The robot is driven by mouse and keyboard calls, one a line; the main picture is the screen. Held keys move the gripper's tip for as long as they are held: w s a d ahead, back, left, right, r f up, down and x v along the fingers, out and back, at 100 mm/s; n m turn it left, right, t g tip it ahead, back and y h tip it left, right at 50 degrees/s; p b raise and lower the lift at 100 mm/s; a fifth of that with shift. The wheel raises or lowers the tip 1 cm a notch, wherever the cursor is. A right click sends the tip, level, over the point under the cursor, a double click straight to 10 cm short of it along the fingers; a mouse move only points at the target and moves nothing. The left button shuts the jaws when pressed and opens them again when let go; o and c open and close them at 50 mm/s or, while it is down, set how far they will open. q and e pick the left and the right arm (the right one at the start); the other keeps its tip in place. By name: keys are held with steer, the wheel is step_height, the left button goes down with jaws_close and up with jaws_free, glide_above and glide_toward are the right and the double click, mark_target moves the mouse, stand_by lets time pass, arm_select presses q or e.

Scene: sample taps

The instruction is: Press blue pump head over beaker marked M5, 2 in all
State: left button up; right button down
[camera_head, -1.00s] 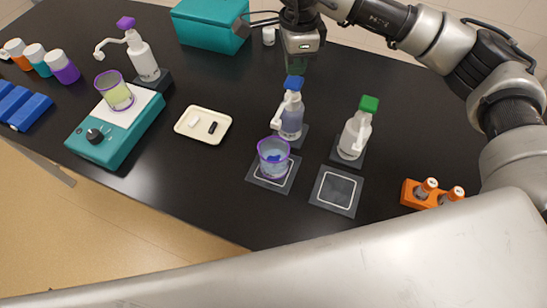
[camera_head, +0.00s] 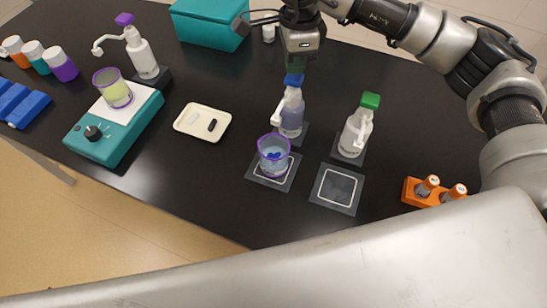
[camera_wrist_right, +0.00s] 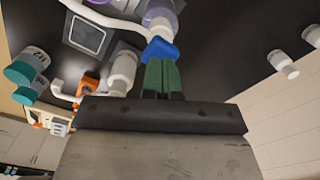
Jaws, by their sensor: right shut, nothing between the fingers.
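The bottle with the blue pump head (camera_head: 293,80) stands upright on a dark pad, behind a purple-rimmed beaker (camera_head: 273,155) holding bluish liquid. The pump's white spout points toward that beaker. I cannot read an M5 mark on the beaker. My right gripper (camera_head: 299,66) is shut and empty, pointing down just above the blue head, touching or nearly so. In the right wrist view, the green fingertips (camera_wrist_right: 162,68) lie close against the blue head (camera_wrist_right: 160,48) and partly hide it. My left gripper is not in view.
A green-headed pump bottle (camera_head: 356,130) stands to the right, behind an empty square pad (camera_head: 337,187). An orange rack (camera_head: 411,194) is further right. A cream tray (camera_head: 183,125), a teal stirrer (camera_head: 119,143) with a beaker, and a purple-headed pump (camera_head: 143,58) are left.

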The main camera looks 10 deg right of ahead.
steer(key=shift+f+b, duration=1.1)
steer(key=shift+f, duration=0.25)
steer(key=shift+r, duration=0.15)
steer(key=shift+r+p, duration=0.75)
steer(key=shift+r, duration=0.9)
steer(key=shift+r+p, duration=1.35)
steer(key=shift+r, duration=1.65)
